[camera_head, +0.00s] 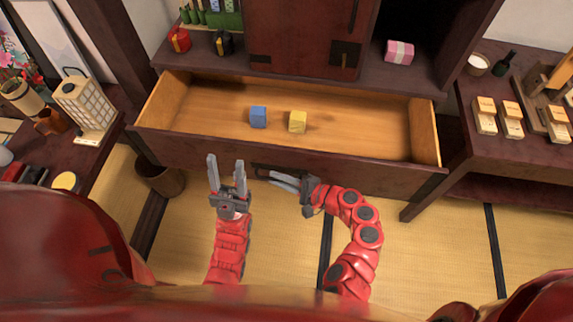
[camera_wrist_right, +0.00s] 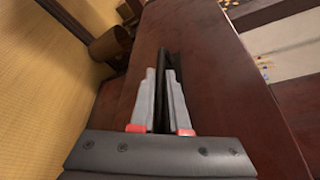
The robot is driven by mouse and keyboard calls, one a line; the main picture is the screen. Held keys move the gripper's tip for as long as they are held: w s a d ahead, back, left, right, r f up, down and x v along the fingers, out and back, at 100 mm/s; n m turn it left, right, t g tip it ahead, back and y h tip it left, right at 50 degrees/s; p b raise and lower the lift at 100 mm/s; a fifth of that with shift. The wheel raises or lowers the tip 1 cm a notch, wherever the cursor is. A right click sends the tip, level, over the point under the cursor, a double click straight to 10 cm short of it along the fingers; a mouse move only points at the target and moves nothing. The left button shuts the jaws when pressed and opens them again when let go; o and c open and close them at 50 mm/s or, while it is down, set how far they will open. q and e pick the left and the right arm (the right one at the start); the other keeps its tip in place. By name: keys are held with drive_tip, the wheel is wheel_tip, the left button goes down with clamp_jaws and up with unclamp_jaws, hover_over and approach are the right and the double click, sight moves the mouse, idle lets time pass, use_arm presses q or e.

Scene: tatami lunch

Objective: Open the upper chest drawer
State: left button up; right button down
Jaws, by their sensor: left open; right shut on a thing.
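The upper chest drawer (camera_head: 290,158) is pulled out in the head view, its light wood inside showing. A blue cube (camera_head: 258,117) and a yellow cube (camera_head: 297,121) lie in it. My right gripper (camera_head: 270,177) is shut on the dark drawer handle at the middle of the drawer front. The right wrist view shows its fingers (camera_wrist_right: 162,98) closed around the dark handle (camera_wrist_right: 161,62), against the reddish-brown front (camera_wrist_right: 205,85). My left gripper (camera_head: 227,170) is open and empty, just in front of the drawer front, left of the right gripper.
A low table with a paper lantern (camera_head: 85,105) stands at left, a side table with wooden blocks (camera_head: 511,119) at right. A round bin (camera_head: 160,178) is on the tatami by the drawer's left end. A pink box (camera_head: 398,52) sits on the chest top.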

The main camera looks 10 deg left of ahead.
drive_tip(key=shift+s, duration=1.7)
drive_tip(key=c, duration=0.9)
unclamp_jaws()
drive_tip(key=p+v, duration=0.1)
drive_tip(key=v, duration=1.6)
drive_tip(key=shift+s+d+r, duration=0.1)
drive_tip(key=shift+d, duration=0.05)
